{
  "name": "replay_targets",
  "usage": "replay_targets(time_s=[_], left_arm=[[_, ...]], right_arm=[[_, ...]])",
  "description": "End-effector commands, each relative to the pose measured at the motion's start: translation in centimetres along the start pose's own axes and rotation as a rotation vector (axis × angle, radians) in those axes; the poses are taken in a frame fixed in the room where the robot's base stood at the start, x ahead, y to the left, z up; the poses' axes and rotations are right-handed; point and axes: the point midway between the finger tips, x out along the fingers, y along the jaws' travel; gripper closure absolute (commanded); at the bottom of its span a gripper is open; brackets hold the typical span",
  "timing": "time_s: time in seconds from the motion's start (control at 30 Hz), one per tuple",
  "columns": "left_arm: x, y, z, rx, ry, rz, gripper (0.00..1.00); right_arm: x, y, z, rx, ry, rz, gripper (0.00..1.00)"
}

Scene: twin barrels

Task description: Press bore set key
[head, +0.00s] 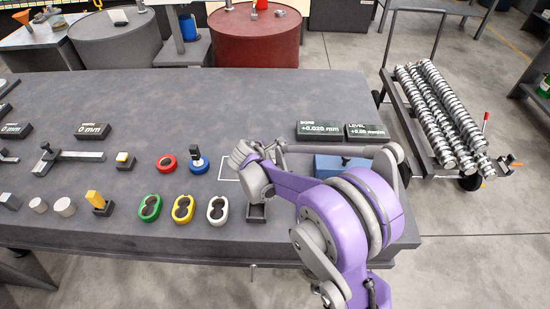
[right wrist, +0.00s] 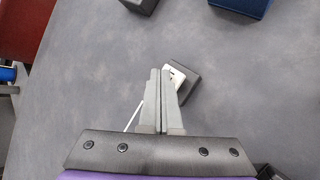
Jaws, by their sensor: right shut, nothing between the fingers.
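A small dark block with a white top, which looks like the bore set key (right wrist: 186,82), lies on the grey table in the right wrist view. My right gripper (right wrist: 162,70) is shut and empty, its tips beside the key and partly covering its left side. Whether they touch cannot be told. In the head view my right gripper (head: 241,152) reaches over the table, and the key is hidden there. The bore display (head: 322,131) behind it reads about +0.020 mm. My left gripper is not in view.
A level display (head: 367,132) stands right of the bore display. A blue block (head: 335,168) lies partly behind my right arm. Red (head: 166,163), green (head: 149,207), yellow (head: 183,208) and white (head: 217,209) rings lie left of the arm. The table's back middle is clear.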

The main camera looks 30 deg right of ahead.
Motion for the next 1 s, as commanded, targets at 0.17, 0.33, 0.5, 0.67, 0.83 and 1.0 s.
replay_targets(time_s=[0.17, 0.33, 0.5, 0.67, 0.83, 1.0], left_arm=[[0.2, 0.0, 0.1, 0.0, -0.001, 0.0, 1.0], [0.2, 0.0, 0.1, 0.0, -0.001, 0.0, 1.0], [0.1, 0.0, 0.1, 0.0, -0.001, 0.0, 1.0], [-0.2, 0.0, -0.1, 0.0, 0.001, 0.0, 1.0], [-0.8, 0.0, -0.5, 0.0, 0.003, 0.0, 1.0], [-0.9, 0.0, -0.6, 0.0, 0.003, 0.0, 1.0]], right_arm=[[0.2, -0.1, -0.1, 0.0, 0.0, 0.0, 1.0], [0.2, -0.1, -0.1, 0.0, 0.001, 0.0, 1.0], [0.1, -0.1, -0.1, 0.0, 0.001, 0.0, 1.0], [-0.3, 0.2, 0.2, 0.0, 0.001, 0.0, 1.0], [-1.0, 0.7, 0.7, 0.0, 0.0, 0.0, 1.0], [-1.2, 0.9, 0.9, 0.0, 0.0, 0.0, 1.0]])
